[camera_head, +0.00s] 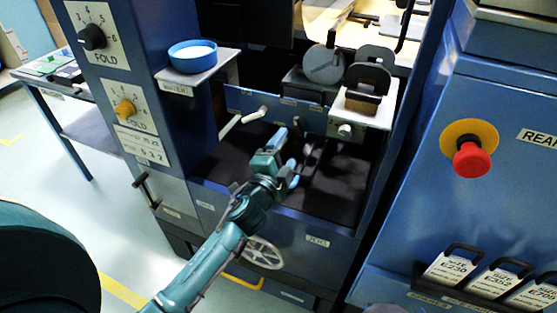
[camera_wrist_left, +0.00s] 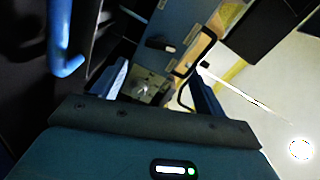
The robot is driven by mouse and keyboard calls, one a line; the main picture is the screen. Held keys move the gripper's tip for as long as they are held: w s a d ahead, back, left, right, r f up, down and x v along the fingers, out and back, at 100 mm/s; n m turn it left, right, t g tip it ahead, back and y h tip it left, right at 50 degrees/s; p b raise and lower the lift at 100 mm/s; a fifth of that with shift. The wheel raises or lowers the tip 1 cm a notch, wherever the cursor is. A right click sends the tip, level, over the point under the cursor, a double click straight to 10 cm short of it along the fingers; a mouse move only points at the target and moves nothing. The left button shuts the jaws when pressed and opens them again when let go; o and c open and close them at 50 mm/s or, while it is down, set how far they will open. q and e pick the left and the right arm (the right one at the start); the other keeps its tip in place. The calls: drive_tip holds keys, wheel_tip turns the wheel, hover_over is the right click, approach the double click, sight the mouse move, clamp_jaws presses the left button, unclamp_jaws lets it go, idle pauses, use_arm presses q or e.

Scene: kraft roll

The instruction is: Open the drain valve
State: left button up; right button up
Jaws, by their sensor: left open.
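I cannot read a label that marks the drain valve. A pale lever (camera_head: 240,122) sticks out from the blue back panel of the open bay. A grey spoked handwheel (camera_head: 263,253) is on the lower front, partly behind my arm. A black-ended handle (camera_head: 146,190) stands out from the left front panel. My left gripper (camera_head: 290,158) is over the dark bay, to the right of and below the lever and above the handwheel. It is open, with nothing seen between its fingers. My right gripper is not in view.
A blue dish (camera_head: 193,56) stands on a small shelf at the left post. A red stop button (camera_head: 472,160) is on the right cabinet, above several size plates. A yellow handle (camera_head: 243,284) is low on the front. The floor at left is largely clear.

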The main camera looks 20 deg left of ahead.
sight(296, 129)
use_arm(q)
drive_tip(key=s, duration=0.4)
drive_tip(key=shift+a, duration=0.1)
idle(0.7)
drive_tip(key=w, duration=1.4)
drive_tip(key=shift+w+a+f+b, duration=0.15)
drive_tip(key=shift+w+b, duration=0.1)
drive_tip(key=shift+b, duration=0.15)
drive_tip(key=c, duration=1)
